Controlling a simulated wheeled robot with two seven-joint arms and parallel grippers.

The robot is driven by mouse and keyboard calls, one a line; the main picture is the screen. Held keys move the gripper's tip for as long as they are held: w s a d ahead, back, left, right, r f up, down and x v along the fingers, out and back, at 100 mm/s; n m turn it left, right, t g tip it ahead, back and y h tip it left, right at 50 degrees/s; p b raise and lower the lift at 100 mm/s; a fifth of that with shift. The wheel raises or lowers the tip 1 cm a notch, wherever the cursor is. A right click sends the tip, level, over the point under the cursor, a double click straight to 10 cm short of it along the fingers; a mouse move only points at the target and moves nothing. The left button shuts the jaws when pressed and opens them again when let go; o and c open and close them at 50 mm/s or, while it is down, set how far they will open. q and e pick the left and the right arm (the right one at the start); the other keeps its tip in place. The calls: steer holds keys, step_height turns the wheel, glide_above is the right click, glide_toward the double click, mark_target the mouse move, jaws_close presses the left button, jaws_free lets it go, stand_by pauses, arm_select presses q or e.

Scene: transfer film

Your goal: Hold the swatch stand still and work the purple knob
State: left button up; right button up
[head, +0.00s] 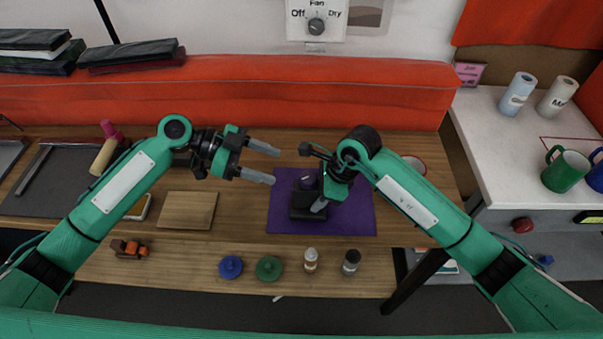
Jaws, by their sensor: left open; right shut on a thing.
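The dark swatch stand (301,212) stands on a purple mat (355,222) on the wooden table. The purple knob (306,183) shows at its upper part, dark against the mat. My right gripper (319,206) reaches down from the right and is shut on the swatch stand; its wrist hides the stand's right side. My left gripper (275,166) is open and empty. Its fingers point right, to the upper left of the knob and apart from it in the picture.
A wooden board (187,210) lies left of the mat. A blue lidded piece (230,267), a green one (269,268) and two small bottles (311,260) line the front edge. An orange toy vehicle (129,249) sits front left. A red padded bench (230,95) runs behind.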

mark_target(303, 176)
arm_select(q)
steer(key=x, duration=0.8)
steer(key=shift+d, duration=0.3)
steer(key=shift+f+t, duration=0.1)
steer(key=shift+t, duration=0.2)
steer(key=c, duration=1)
